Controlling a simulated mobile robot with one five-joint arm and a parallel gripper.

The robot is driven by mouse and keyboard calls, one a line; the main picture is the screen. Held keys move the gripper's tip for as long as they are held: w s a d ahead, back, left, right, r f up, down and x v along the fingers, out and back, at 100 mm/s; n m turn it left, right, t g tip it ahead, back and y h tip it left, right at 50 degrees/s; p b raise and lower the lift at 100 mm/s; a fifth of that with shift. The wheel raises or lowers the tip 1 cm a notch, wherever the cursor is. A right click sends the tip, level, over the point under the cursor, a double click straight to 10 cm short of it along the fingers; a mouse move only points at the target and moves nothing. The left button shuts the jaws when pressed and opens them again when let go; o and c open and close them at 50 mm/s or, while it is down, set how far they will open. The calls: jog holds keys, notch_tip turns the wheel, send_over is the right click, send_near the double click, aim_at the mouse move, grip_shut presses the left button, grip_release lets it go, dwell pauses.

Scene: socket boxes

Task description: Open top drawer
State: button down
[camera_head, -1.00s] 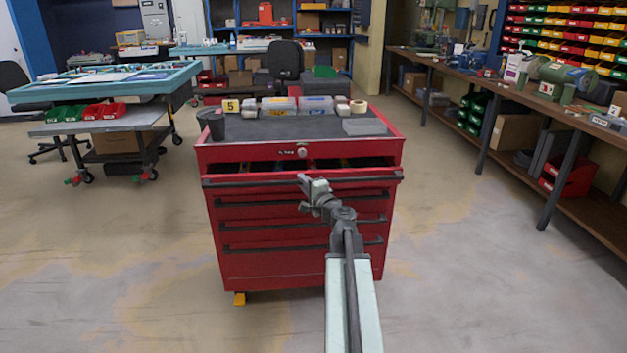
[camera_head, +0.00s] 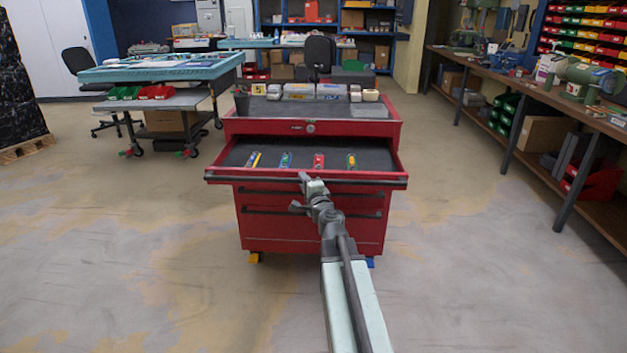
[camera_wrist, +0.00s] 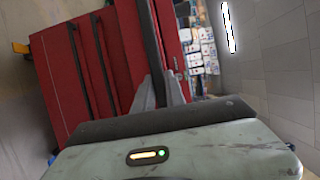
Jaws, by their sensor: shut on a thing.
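A red tool cabinet (camera_head: 312,128) stands ahead of me. Its top drawer (camera_head: 225,160) is pulled well out, and its dark-lined inside shows. In the wrist view the gripper's fingers (camera_wrist: 158,92) close around the dark handle bar (camera_wrist: 150,35). The fingertips' exact contact is partly hidden.
The cabinet top holds a dark cup (camera_head: 242,103), clear boxes (camera_head: 330,91) and a yellow number marker (camera_head: 258,89). A long workbench (camera_head: 520,95) runs along the right. A teal table (camera_head: 160,68) stands at the back left. The floor around the cabinet is clear.

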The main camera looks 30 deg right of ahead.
jog(key=shift+s+a, duration=0.2)
jog(key=shift+s, duration=0.25)
jog(key=c, duration=1.6)
grip_release()
jog(key=shift+a, duration=0.1)
jog(key=shift+c, duration=0.2)
